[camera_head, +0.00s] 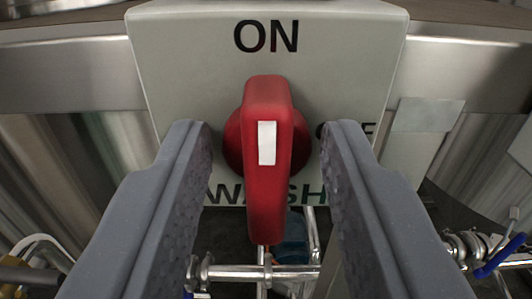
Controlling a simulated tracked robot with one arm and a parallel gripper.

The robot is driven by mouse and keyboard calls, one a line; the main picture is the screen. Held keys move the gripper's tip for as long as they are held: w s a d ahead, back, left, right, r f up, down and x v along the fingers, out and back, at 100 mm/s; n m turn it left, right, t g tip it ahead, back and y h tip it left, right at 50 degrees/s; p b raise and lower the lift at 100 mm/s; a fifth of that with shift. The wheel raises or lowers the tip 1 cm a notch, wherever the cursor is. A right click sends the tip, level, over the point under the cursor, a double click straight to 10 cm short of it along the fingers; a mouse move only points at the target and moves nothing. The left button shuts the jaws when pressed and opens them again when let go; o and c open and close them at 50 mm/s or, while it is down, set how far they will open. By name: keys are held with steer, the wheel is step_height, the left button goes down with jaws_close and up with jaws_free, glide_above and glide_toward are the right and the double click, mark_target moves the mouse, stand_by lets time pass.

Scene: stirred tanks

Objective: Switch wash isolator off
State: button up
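The wash isolator is a grey box (185,55) with a red rotary handle (268,180) in the middle of the view. The handle stands upright, in line with the black "ON" label above it, and has a white mark on its face. Part of a second label shows at the right behind my finger, and part of "WASH" shows below. My gripper (267,150) is open, with one grey finger on each side of the handle. A gap shows between each finger and the handle.
Shiny steel tank walls (70,75) lie behind the box on both sides. Steel pipework (235,272) runs below the handle. A blue-handled valve (500,257) is at the lower right, and a blank plate (428,115) sits right of the box.

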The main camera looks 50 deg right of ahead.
jaws_close()
steer(key=shift+m, duration=0.3)
steer(key=m+b, duration=0.1)
steer(key=m, duration=0.2)
steer(key=shift+s+f+m+b, duration=0.1)
steer(key=shift+f+m+b, duration=0.05)
steer(key=shift+m+b, duration=0.2)
steer(key=m+b, duration=0.1)
steer(key=m, duration=0.1)
steer(key=m+b, duration=0.1)
steer(key=m, duration=0.1)
steer(key=shift+s+d+f+m, duration=0.1)
steer(key=shift+d+m, duration=0.05)
steer(key=shift+m, duration=0.1)
steer(key=m+b, duration=0.3)
steer(key=m, duration=0.1)
steer(key=shift+f+m+b, duration=0.1)
steer(key=shift+m+b, duration=0.2)
steer(key=shift+f+m+b, duration=0.15)
steer(key=shift+m+b, duration=1.4)
steer(key=shift+m, duration=0.75)
steer(key=shift+s, duration=0.1)
